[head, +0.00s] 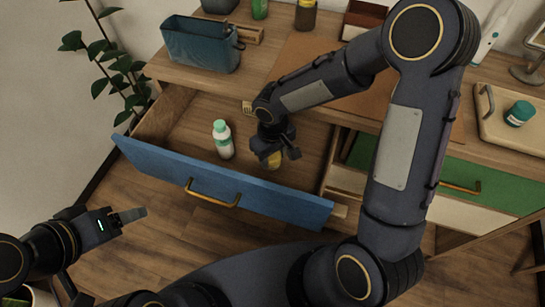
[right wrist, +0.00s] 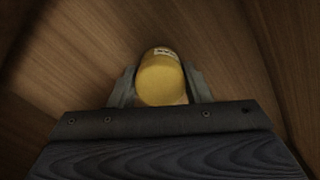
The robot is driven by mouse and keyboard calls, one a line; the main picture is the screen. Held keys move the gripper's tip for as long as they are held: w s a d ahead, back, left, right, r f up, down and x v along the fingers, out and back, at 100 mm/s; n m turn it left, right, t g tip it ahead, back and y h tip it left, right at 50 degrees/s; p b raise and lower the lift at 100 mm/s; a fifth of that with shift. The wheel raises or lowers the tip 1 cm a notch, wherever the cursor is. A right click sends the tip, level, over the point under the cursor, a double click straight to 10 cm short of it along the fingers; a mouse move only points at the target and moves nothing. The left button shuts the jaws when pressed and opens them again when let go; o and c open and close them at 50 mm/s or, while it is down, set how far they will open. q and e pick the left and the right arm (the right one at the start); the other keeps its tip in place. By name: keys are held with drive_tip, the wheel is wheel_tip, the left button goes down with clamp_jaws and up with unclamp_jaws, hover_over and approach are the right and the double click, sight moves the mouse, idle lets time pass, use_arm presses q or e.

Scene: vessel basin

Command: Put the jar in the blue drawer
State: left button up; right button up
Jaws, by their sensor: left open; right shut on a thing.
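The blue drawer (head: 222,181) is pulled open, and its wooden inside shows. My right gripper (head: 270,157) reaches down into the drawer near its right side. It is shut on a jar with a yellow top (head: 273,161), mostly hidden by the gripper in the head view. In the right wrist view the yellow jar (right wrist: 161,77) sits between the two fingers, with wood behind it. Whether the jar touches the drawer floor I cannot tell. My left gripper (head: 128,217) is open and empty, in front of the drawer at the lower left.
A white bottle with a green cap (head: 222,139) stands in the drawer, left of my right gripper. A blue bin (head: 200,44) stands on the desk top above. A green drawer (head: 480,187) is at the right. A tray (head: 490,100) holds a teal jar (head: 519,113).

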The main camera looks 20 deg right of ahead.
drive_tip(key=shift+f, duration=0.65)
drive_tip(key=shift+f, duration=0.15)
drive_tip(key=o, duration=1)
drive_tip(key=shift+o, duration=0.2)
